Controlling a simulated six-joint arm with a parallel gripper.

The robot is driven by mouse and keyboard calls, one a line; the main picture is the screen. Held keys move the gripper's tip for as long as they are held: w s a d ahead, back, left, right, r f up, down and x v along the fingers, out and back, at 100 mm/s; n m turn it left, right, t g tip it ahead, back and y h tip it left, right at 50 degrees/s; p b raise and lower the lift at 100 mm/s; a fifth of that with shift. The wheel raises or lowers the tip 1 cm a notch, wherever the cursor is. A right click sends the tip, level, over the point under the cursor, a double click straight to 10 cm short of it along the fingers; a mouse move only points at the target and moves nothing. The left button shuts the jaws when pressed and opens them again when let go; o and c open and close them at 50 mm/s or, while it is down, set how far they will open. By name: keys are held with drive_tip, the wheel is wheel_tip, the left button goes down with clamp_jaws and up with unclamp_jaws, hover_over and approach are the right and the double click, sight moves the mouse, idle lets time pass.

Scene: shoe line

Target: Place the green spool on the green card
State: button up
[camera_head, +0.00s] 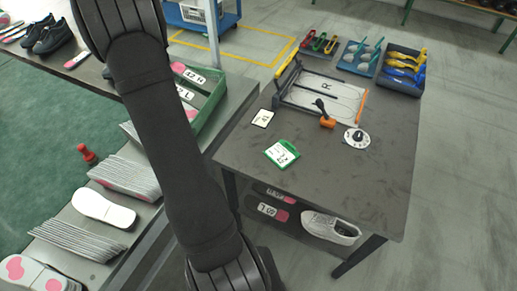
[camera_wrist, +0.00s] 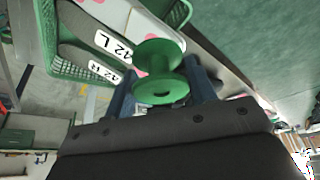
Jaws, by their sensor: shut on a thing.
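The green spool (camera_wrist: 158,90) is between the blue fingers of my gripper (camera_wrist: 162,76) in the wrist view. The gripper is shut on it and holds it in the air near a green crate. The green card (camera_head: 282,153), with a white label, lies flat on the dark table in the head view, near its left edge. My arm crosses the left part of the head view, and neither the gripper nor the spool shows there.
The green crate (camera_wrist: 70,68) holds labelled insoles. The table's front is clear.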

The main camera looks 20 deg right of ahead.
drive_tip(key=s+d+m+h, duration=0.1)
drive_tip(key=s+d+m, duration=0.2)
drive_tip(key=s+d, duration=0.8)
drive_tip(key=s+d+m+h, duration=0.1)
drive_tip(key=s+d+m, duration=0.15)
drive_tip(key=d, duration=1.55)
drive_tip(key=s+d+f+m+g+h, duration=0.1)
drive_tip(key=s+d+m, duration=0.3)
drive_tip(key=s, duration=0.5)
drive_tip(key=s+d+m+h, duration=0.1)
drive_tip(key=s+d, duration=0.5)
drive_tip(key=s, duration=0.3)
drive_tip(key=s+d+f+m+g, duration=0.1)
drive_tip(key=s+d+m, duration=0.3)
drive_tip(key=s, duration=0.5)
drive_tip(key=n, duration=0.1)
hover_over(284, 151)
drive_tip(key=a, duration=0.1)
drive_tip(key=f, duration=1.1)
drive_tip(key=shift+s+a+f, duration=0.15)
drive_tip(key=shift+s+f, duration=0.15)
drive_tip(key=shift+s, duration=0.05)
drive_tip(key=shift+f, duration=2)
drive_tip(key=shift+f, duration=0.1)
